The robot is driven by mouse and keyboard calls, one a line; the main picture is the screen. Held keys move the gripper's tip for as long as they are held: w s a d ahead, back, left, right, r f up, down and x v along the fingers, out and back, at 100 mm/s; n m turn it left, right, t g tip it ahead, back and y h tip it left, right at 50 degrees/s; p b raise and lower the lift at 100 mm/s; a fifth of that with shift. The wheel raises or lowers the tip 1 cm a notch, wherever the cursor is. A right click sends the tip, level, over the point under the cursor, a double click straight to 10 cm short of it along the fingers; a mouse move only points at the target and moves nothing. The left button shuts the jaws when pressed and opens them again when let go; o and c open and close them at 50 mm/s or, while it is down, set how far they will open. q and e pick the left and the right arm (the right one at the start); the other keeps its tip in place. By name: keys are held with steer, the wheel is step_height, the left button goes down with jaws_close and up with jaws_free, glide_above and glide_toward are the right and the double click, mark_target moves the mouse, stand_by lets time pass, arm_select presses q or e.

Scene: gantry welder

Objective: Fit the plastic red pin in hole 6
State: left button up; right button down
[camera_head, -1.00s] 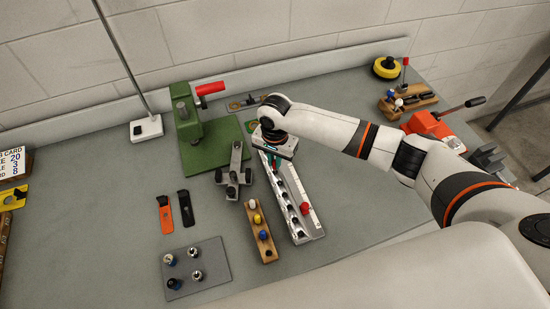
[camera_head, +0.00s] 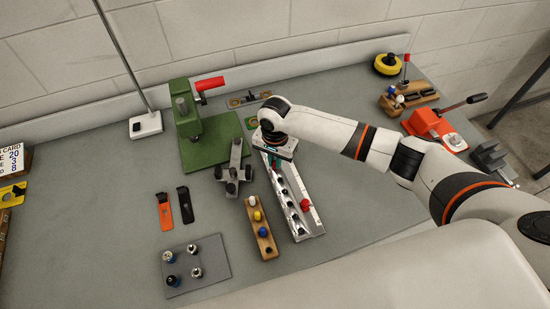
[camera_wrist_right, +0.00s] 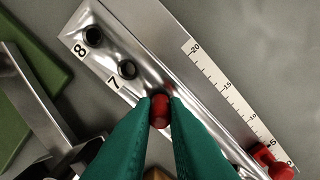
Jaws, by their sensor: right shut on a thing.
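My right gripper (camera_head: 275,165) is over the far part of the metal hole rail (camera_head: 297,222). In the wrist view, its green fingers (camera_wrist_right: 160,100) are shut on the red pin (camera_wrist_right: 160,112), which shows between the fingertips. The rail's bare face (camera_wrist_right: 105,32) shows there, with hole 8 (camera_wrist_right: 93,36) and hole 7 (camera_wrist_right: 127,69) both dark and empty. The pin is beyond the hole marked 7 along the rail's row. The fingers and pin hide hole 6, so I cannot tell whether the pin's end is in it. My left gripper is out of view.
A scale with a red slider (camera_head: 305,205) runs along the rail's right side. A wooden pin block (camera_head: 263,232) and a grey clamp-like part (camera_head: 234,174) stand to the left. A green press (camera_head: 208,148) is behind them. A grey plate with several knobs (camera_head: 212,250) lies front left.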

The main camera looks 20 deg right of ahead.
steer(key=shift+f, duration=0.15)
steer(key=c, duration=1.4)
jaws_free()
steer(key=shift+o, duration=0.2)
step_height(320, 180, up, 12)
steer(key=b, duration=0.1)
